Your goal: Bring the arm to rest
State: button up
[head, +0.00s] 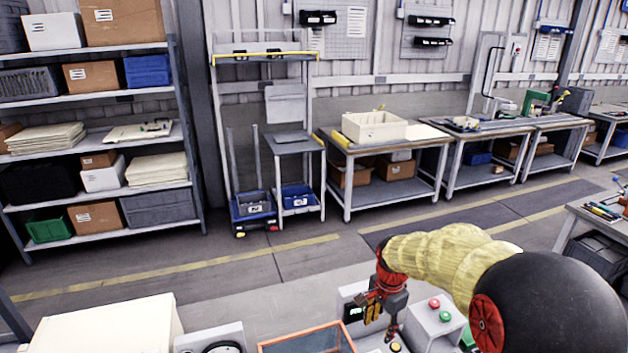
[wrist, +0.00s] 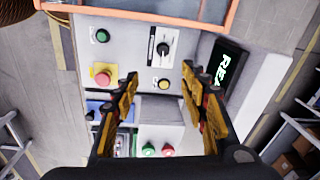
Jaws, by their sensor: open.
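My gripper (head: 373,312) hangs at the end of my yellow-sleeved arm, low and right of centre in the head view. In the wrist view my gripper (wrist: 161,76) has its two fingers well apart with nothing between them. Beyond the fingers is a grey control panel (wrist: 132,55). It carries a green button (wrist: 102,36), a red stop button (wrist: 102,75) on a yellow base, a rotary knob (wrist: 162,48) and a yellow button (wrist: 163,85). I cannot tell how far the fingertips are from the panel.
A dark display (wrist: 225,68) sits at the panel's right. A grey button box (head: 436,322) stands close right of my gripper. An orange-edged frame (head: 305,340) and a gauge (head: 221,348) lie left. Shelves (head: 100,95) and benches (head: 390,148) stand farther back, with open floor (head: 270,270) between.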

jog(key=s+r+n+t+b, duration=0.15)
jog(key=s+r+n, duration=0.25)
jog(key=s+r, duration=0.45)
jog(key=s+r+n+t+b, duration=0.1)
jog(key=s+r+n, duration=0.2)
jog(key=s, duration=0.6)
jog(key=s+r+n+t+b, duration=0.1)
jog(key=s+n, duration=0.4)
jog(key=s, duration=0.5)
notch_tip(320, 180, up, 2)
jog(key=shift+r+t, duration=0.1)
jog(key=shift+t, duration=0.55)
